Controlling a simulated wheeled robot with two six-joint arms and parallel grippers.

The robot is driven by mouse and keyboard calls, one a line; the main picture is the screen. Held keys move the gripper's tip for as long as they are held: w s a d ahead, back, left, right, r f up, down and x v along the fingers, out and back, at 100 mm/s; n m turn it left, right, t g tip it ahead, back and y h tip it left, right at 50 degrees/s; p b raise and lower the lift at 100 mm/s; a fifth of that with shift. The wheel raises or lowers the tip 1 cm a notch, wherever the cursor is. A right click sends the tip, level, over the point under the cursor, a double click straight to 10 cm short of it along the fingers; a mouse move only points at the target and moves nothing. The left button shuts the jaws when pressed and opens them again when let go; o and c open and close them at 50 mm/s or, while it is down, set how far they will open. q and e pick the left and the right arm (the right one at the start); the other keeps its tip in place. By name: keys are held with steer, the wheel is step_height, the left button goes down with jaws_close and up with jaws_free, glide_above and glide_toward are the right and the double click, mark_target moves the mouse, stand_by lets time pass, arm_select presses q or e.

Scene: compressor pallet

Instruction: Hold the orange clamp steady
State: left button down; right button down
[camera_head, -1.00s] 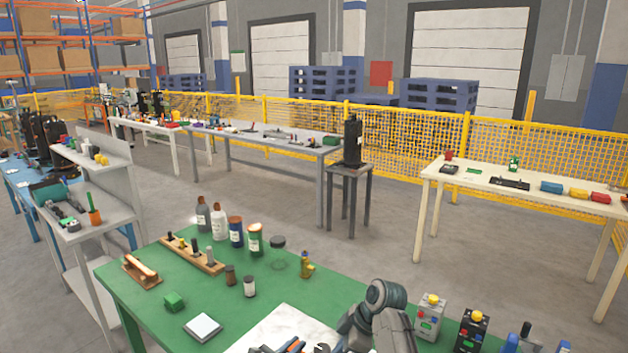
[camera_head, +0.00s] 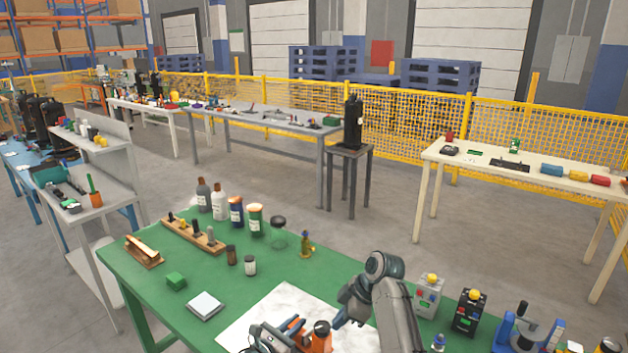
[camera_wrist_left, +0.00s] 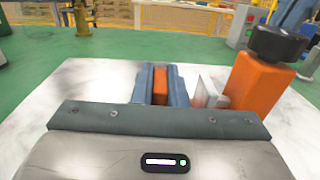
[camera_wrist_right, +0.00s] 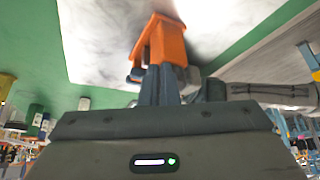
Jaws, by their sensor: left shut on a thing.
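The orange clamp (camera_head: 318,343) with a dark round knob (camera_head: 320,328) stands on a white marbled sheet on the green table, at the bottom of the head view. In the left wrist view the clamp body (camera_wrist_left: 262,82) is upright at the right, with the black knob on top. My left gripper (camera_wrist_left: 160,85) is shut on a narrow orange part of it. My right gripper (camera_head: 341,317) comes in from the right beside the knob. In the right wrist view its fingers (camera_wrist_right: 160,84) are close together against the orange clamp (camera_wrist_right: 160,40); their contact and gap are unclear.
Button boxes (camera_head: 429,295) and a blue device (camera_head: 528,330) are at the right. The white sheet (camera_head: 285,300) is mostly clear.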

steer(key=shift+w+a, duration=0.1)
steer(key=shift+a, duration=0.1)
stand_by(0.4)
steer(key=shift+d, duration=0.15)
step_height(320, 180, up, 6)
steer(key=shift+d, duration=0.35)
steer(key=shift+w, duration=0.1)
stand_by(0.3)
